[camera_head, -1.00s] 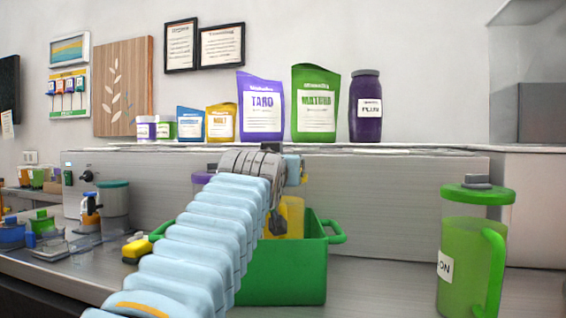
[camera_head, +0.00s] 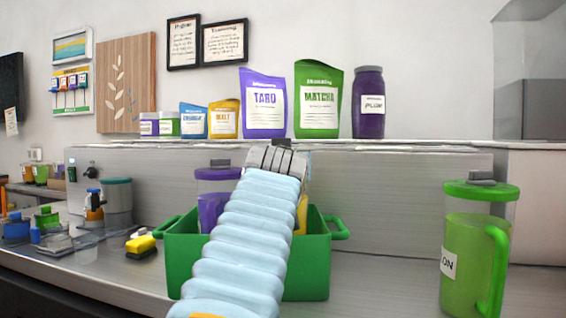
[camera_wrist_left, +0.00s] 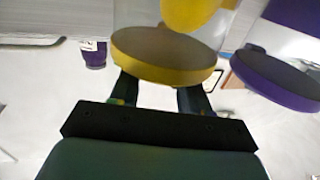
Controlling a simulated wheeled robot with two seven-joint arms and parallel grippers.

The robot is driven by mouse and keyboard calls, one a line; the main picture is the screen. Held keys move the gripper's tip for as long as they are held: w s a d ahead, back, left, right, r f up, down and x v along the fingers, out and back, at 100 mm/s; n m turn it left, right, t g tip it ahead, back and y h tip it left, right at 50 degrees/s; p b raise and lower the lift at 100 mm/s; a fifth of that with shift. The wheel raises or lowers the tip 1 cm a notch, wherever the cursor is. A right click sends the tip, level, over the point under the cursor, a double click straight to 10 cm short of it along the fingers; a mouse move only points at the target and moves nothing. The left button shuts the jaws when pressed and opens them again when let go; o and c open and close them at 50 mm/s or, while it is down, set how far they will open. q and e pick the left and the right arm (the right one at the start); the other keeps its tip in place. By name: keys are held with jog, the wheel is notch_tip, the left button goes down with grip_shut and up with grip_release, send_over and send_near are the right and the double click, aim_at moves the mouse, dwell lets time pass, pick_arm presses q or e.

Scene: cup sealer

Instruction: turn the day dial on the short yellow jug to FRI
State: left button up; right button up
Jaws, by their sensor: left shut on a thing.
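The short yellow jug (camera_head: 302,214) stands in the green crate (camera_head: 185,266), mostly hidden behind my left arm in the head view. In the left wrist view its round yellow lid (camera_wrist_left: 160,52) fills the upper middle, with the yellow body (camera_wrist_left: 190,12) beyond it. The picture there is upside down. My left gripper (camera_wrist_left: 160,90) is at the lid, one finger on each side of its middle. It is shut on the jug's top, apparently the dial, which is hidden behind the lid. The day lettering cannot be read. My right gripper is not in view.
A purple jug (camera_head: 212,205) stands close to the left of the yellow jug in the crate; its lid (camera_wrist_left: 275,78) shows in the wrist view. A green jug (camera_head: 470,260) stands at right. Pouches and a plum jar (camera_head: 369,105) line the shelf. A yellow sponge (camera_head: 140,243) lies left.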

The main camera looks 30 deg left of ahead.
pick_arm(q)
jog(key=n+g+y, duration=0.2)
jog(key=y, duration=0.1)
jog(key=n+g+y, duration=0.2)
jog(key=shift+w+d, duration=0.3)
jog(key=shift+d, duration=0.1)
jog(key=shift+w+d+n+g+y, duration=0.1)
jog(key=shift+w+n+g+y, duration=0.1)
jog(key=shift+n+g+y, duration=1.05)
jog(key=shift+w+d+n+g+y, duration=0.15)
jog(key=shift+n+g+y, duration=0.5)
jog(key=shift+n+g, duration=0.7)
jog(key=shift+g, duration=0.6)
jog(key=o, duration=1.1)
jog(key=shift+c, duration=0.2)
